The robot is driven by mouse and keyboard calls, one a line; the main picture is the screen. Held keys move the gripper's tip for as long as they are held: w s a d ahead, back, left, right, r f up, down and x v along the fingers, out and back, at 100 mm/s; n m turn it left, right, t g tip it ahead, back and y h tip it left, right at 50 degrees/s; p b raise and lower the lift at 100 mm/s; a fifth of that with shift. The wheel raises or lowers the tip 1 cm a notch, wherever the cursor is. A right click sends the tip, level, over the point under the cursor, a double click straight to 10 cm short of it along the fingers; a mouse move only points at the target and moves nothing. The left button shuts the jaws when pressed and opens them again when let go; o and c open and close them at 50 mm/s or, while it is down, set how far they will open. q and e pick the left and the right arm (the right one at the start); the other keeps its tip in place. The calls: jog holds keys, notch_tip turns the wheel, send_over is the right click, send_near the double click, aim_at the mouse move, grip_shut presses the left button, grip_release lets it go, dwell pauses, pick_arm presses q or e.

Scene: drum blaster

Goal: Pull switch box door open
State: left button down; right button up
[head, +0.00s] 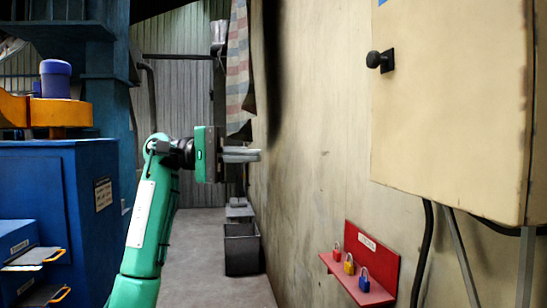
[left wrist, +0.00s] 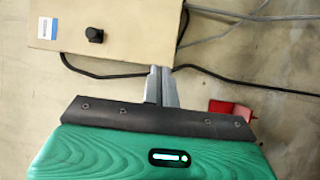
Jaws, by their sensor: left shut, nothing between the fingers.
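The switch box (head: 455,95) is a beige box on the wall at the right of the head view. Its door carries a black knob (head: 381,60). In the left wrist view the switch box (left wrist: 130,25) is at the top, with the knob (left wrist: 94,35) and a blue and white label. The door looks closed. My left gripper (head: 258,155) is shut and empty, pointing right, apart from the box and to the left of the knob in the head view. Its fingers (left wrist: 161,70) show below the box's edge in the left wrist view. My right gripper is not in view.
A red wall shelf (head: 360,265) with several padlocks is below the box. Black cables (head: 422,250) hang under the box. A blue machine (head: 60,190) stands at the left. A dark bin (head: 242,250) stands on the floor by the wall.

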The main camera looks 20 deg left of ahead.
pick_arm(q)
jog(key=d+p, duration=0.4)
jog(key=d, duration=0.6)
jog(key=s+p, duration=0.1)
jog(key=s+a+p, duration=0.1)
jog(key=s, duration=0.1)
jog(key=shift+s, duration=0.1)
jog(key=shift+a+r, duration=0.1)
dwell(0.4)
dwell(0.8)
